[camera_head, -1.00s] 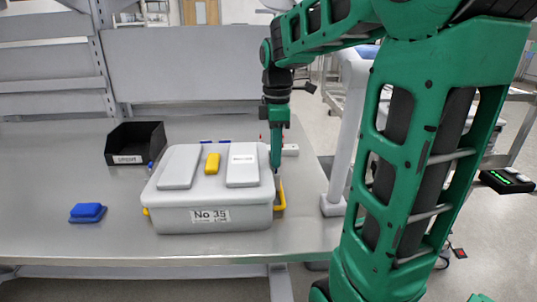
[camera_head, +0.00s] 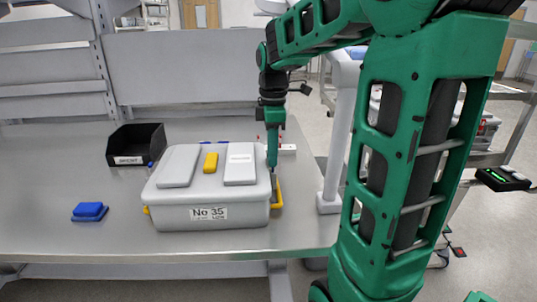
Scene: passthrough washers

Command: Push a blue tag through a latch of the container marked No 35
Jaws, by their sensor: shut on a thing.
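The grey container marked No 35 (camera_head: 172,217) stands on the metal bench with its lid closed. A yellow latch (camera_head: 277,196) shows on its right side. A small yellow part (camera_head: 145,210) shows at its left edge. My gripper (camera_head: 272,167) points down at the container's right rear edge, just above and behind the right latch. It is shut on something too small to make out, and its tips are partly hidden. No blue tag can be clearly told in its jaws.
A black bin (camera_head: 128,160) with a white label stands at the back left. A blue block (camera_head: 89,210) lies at the left. Blue items (camera_head: 213,142) show behind the container. A pale post (camera_head: 333,180) stands right of the bench. The front left bench is clear.

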